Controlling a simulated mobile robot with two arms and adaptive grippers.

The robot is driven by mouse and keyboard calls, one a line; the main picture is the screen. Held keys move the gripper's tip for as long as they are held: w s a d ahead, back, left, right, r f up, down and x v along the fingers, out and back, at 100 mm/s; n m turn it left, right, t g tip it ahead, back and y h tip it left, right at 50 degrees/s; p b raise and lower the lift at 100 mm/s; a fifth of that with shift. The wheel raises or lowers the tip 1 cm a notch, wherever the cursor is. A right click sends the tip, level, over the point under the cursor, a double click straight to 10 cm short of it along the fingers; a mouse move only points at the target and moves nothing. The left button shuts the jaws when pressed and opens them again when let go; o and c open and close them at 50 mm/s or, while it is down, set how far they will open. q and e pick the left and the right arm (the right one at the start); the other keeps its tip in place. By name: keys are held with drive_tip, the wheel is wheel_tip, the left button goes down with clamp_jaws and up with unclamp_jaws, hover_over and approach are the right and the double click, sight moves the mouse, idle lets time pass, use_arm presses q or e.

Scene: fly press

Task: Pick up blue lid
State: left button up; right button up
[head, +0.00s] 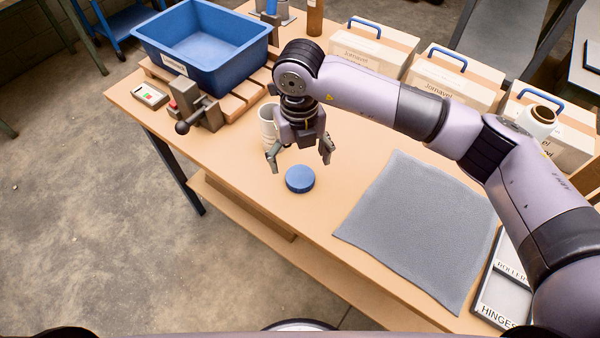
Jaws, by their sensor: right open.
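The blue lid (300,179) is a small round disc lying flat on the wooden workbench (322,220). My right gripper (299,161) hangs just above and behind the lid, fingers pointing down and spread apart. It is open and empty, and it appears apart from the lid. A white ribbed jar (268,131) stands on the bench behind the left finger, partly hidden by the gripper. My left gripper is not in view.
A blue bin (205,75) sits on a wooden pallet at the back left, near a small clamp device (198,108). Cardboard boxes with blue handles (372,45) line the back. A grey mat (415,225) lies right of the lid. Bare bench surrounds the lid.

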sight(300, 176)
wheel_tip(300, 176, down, 5)
drive_tip(key=shift+d+r+p, duration=0.1)
drive_tip(key=shift+r+p, duration=0.05)
drive_tip(key=shift+p, duration=0.85)
drive_tip(key=shift+f, duration=0.5)
drive_tip(key=c, duration=0.8)
